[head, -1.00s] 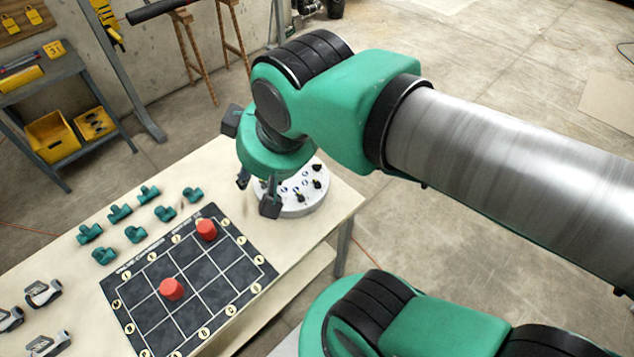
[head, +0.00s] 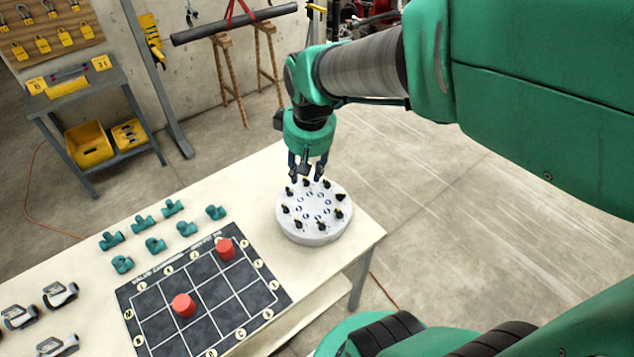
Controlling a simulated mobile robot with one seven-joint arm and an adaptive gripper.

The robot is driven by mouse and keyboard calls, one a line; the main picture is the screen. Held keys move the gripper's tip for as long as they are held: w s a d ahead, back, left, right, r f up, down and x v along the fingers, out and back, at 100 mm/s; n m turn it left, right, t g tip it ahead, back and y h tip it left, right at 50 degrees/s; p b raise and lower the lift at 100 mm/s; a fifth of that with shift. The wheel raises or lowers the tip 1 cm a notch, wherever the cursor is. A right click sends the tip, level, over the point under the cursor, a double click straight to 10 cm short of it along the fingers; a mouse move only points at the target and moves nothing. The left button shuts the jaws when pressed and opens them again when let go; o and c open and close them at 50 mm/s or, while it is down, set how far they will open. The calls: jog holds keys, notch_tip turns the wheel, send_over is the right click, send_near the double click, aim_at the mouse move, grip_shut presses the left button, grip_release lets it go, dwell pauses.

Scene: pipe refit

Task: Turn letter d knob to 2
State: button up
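A round white knob panel (head: 312,229) sits on the cream table near its right end. Several small black knobs stand in a ring on its top, around blue-and-white marks. The letters and numbers are too small to read, so I cannot tell which knob is letter d. My gripper (head: 307,178) points down at the far edge of the panel. Its two dark fingers are spread apart near the far knobs. I cannot tell whether they touch a knob, and nothing shows held between them.
A dark grid board (head: 215,285) with two red pieces (head: 184,305) lies left of the panel. Several green pipe fittings (head: 155,245) and grey-white parts (head: 60,294) lie further left. The table (head: 365,238) has bare room right of the panel.

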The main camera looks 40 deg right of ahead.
jog(key=w+d+f+g, duration=0.2)
jog(key=d+f, duration=0.6)
send_over(339, 214)
jog(key=d, duration=0.1)
notch_tip(339, 214, down, 8)
jog(key=shift+w+f+g+y, duration=0.2)
jog(key=shift+w+g+y, duration=0.1)
jog(key=shift+y, duration=0.1)
jog(key=shift+f, duration=0.15)
notch_tip(339, 214, down, 14)
jog(key=b, duration=0.3)
jog(key=shift+r, duration=0.25)
grip_shut()
